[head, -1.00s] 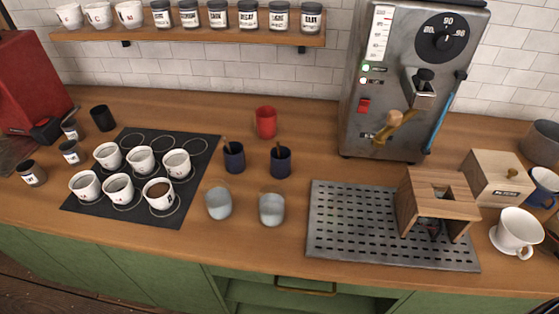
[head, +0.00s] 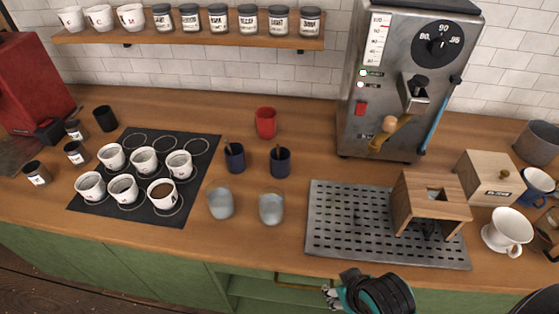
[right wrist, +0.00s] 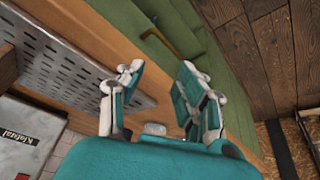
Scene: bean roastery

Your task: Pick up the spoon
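Two dark blue cups stand mid-counter in the head view: a left one (head: 235,159) and a right one (head: 280,164). A thin brown handle (head: 227,146) sticks up from the left cup and another (head: 278,152) from the right cup. They look like spoon handles; the bowls are hidden inside. My right gripper (head: 335,297) is at the bottom of the head view, in front of the counter edge and well apart from the cups. In the right wrist view it (right wrist: 162,70) is open, with nothing between its fingers. My left gripper is not in view.
Two glasses, left (head: 220,202) and right (head: 271,208), stand in front of the cups, with a red cup (head: 265,123) behind. A black mat (head: 190,208) with several white cups lies left. A perforated metal tray (head: 345,235) with a wooden stand (head: 435,190) is right.

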